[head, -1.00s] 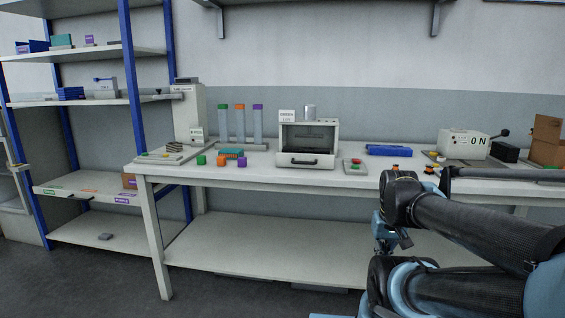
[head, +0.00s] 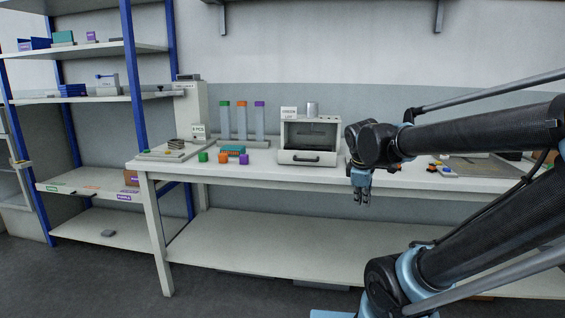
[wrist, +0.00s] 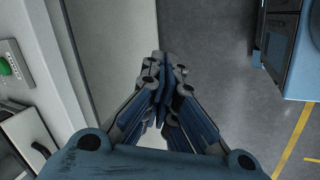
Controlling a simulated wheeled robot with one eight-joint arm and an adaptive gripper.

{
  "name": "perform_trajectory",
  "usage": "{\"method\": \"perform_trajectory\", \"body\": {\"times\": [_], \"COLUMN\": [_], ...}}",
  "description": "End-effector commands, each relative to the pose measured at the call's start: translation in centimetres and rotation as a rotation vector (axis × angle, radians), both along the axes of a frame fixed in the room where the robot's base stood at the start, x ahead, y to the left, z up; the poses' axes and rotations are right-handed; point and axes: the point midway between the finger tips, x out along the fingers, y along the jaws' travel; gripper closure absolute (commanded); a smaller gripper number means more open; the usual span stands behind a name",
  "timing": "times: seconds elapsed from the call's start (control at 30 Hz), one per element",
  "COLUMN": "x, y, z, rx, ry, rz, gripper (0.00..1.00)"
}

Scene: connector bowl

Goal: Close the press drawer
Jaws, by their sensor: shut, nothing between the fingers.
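The press (head: 311,132) is a white box with a dark open front, standing on the workbench in the middle of the head view. Its drawer (head: 307,158) is the white front at the bottom with a dark bar handle. How far the drawer stands out is hard to tell. My gripper (head: 361,200) is in front of the bench edge, to the right of the drawer and lower, pointing down and touching nothing. In the wrist view my gripper (wrist: 162,95) is shut and empty. Part of the drawer with its dark handle (wrist: 38,148) shows at the lower left there.
The workbench (head: 240,170) runs across the view. Small green, orange and purple blocks (head: 223,158) lie left of the press. A green button (wrist: 5,69) shows in the wrist view. Floor in front is clear.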

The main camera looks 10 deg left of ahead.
Motion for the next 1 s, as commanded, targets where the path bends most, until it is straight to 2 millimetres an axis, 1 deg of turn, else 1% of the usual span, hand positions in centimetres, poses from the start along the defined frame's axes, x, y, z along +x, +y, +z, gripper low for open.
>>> {"method": "perform_trajectory", "body": {"times": [0.03, 0.1, 0.17, 0.2, 0.27, 0.3, 0.37, 0.4, 0.47, 0.5, 0.6, 0.7, 0.8, 0.83, 0.9, 1.0], "x": [1.8, 3.9, 5.7, 6.8, 8.5, 9.5, 10.9, 11.8, 12.9, 13.5, 14.6, 15.2, 15.5, 15.6, 15.8, 16.2], "y": [1.6, 3.6, 5.6, 7.0, 9.3, 10.9, 13.5, 15.3, 18.1, 19.9, 24.0, 27.3, 29.3, 29.7, 30.3, 30.5], "z": [1.1, 2.5, 3.5, 4.2, 5.2, 5.8, 6.8, 7.3, 8.1, 8.5, 9.4, 10.0, 10.4, 10.5, 10.5, 10.1], "rx": [-0.052, -0.131, -0.202, -0.251, -0.326, -0.378, -0.457, -0.512, -0.594, -0.647, -0.767, -0.863, -0.928, -0.941, -0.961, -0.969], "ry": [-0.008, -0.02, -0.03, -0.038, -0.049, -0.056, -0.069, -0.077, -0.088, -0.095, -0.112, -0.123, -0.132, -0.132, -0.133, -0.133], "rz": [0.122, 0.29, 0.435, 0.528, 0.669, 0.763, 0.901, 0.99, 1.12, 1.2, 1.372, 1.499, 1.578, 1.594, 1.616, 1.624], "gripper": [1.0, 1.0, 1.0, 1.0, 1.0, 1.0, 1.0, 1.0, 1.0, 1.0, 1.0, 1.0, 1.0, 1.0, 1.0, 1.0]}}
